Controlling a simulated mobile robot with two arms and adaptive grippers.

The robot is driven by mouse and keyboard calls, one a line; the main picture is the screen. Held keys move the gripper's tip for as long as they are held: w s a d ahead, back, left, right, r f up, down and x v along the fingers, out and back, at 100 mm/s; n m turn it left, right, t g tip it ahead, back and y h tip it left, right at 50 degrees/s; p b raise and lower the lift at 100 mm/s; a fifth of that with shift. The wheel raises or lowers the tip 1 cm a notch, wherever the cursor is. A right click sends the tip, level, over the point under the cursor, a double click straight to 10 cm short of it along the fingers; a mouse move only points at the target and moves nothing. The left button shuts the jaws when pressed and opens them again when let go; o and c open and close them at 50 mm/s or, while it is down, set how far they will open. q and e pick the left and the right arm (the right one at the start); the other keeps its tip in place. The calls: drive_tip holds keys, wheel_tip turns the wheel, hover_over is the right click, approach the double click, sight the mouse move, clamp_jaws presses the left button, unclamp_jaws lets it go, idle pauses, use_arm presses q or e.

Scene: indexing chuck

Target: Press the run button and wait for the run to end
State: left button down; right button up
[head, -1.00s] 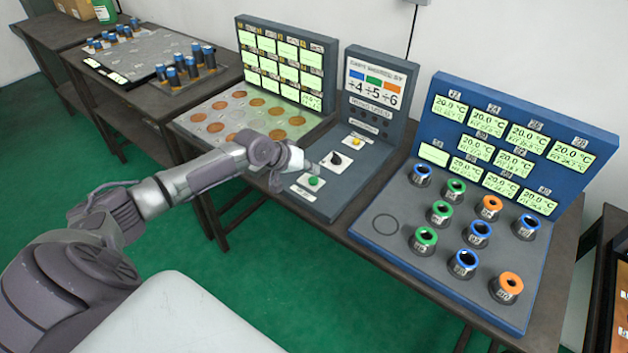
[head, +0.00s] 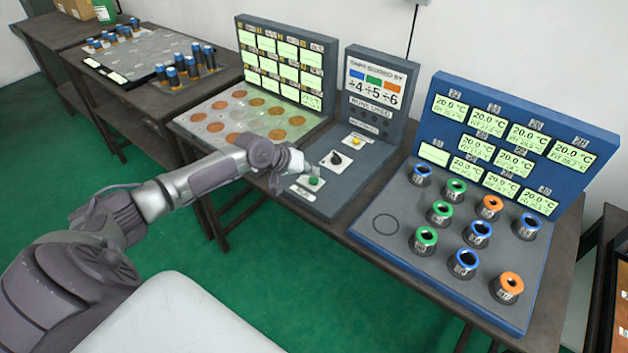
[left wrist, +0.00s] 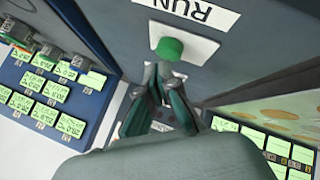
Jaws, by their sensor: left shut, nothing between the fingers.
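The green run button (head: 315,181) sits on a white plate at the front of the grey control panel (head: 330,205). In the left wrist view, the button (left wrist: 169,48) shows beside a label reading RUN. My left gripper (head: 308,167) is shut and empty, close above and beside the button. In the left wrist view, the shut fingertips (left wrist: 163,72) overlap the near edge of the button's picture. I cannot tell whether they touch it. My right gripper is not in view.
The panel also has a black knob (head: 336,158) and a yellow button (head: 357,141). A blue unit (head: 385,243) with temperature displays and coloured ring holders stands to the right. A tray of copper discs (head: 205,107) with a display board stands to the left.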

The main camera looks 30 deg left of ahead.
sight(311, 180)
use_arm(q)
drive_tip(key=shift+f, duration=0.55)
idle(0.5)
drive_tip(key=shift+r, duration=0.1)
drive_tip(key=shift+r+p, duration=0.75)
drive_tip(key=shift+r, duration=0.15)
wheel_tip(311, 180, up, 6)
drive_tip(key=p, duration=0.6)
idle(0.5)
